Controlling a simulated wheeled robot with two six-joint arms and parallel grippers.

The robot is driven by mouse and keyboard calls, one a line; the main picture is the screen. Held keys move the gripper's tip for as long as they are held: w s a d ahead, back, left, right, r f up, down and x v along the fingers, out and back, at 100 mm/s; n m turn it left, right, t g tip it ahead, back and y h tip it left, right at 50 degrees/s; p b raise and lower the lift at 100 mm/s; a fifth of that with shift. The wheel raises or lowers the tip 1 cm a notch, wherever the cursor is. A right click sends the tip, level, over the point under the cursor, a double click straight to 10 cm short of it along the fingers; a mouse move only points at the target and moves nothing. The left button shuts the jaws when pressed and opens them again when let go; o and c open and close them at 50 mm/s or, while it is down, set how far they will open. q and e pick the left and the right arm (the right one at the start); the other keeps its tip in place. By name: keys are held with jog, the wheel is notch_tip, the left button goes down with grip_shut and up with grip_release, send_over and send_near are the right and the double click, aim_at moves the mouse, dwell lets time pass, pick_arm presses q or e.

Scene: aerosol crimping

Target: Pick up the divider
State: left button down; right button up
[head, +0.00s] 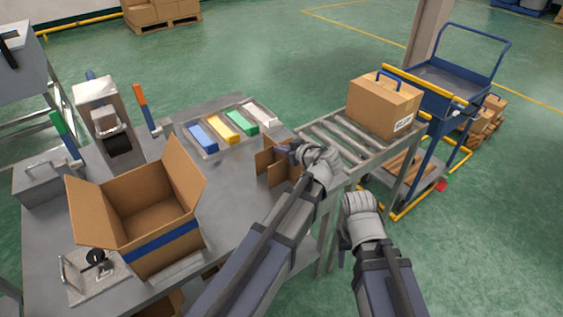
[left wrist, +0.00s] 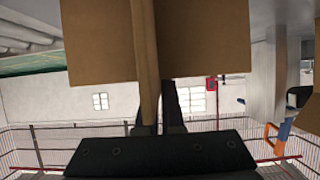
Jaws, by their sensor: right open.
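The brown cardboard divider (head: 268,167), made of crossed panels, stands upright at the right edge of the grey workbench. My left gripper (head: 297,152) is at its upper right side, partly covering it. In the left wrist view the divider (left wrist: 205,40) fills the top, with one panel edge running down toward the gripper (left wrist: 160,115). My right gripper (head: 357,198) is open and empty, right of the bench, apart from the divider.
An open cardboard box (head: 165,243) with a blue band stands on the bench (head: 225,185). A tray (head: 203,149) of coloured blocks lies behind. A roller conveyor (head: 335,138) carries a closed carton (head: 383,107); a blue cart (head: 452,75) stands beyond.

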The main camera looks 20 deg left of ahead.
dwell(0.8)
pick_arm(q)
notch_tip(320, 180, up, 10)
jog(key=p, duration=1)
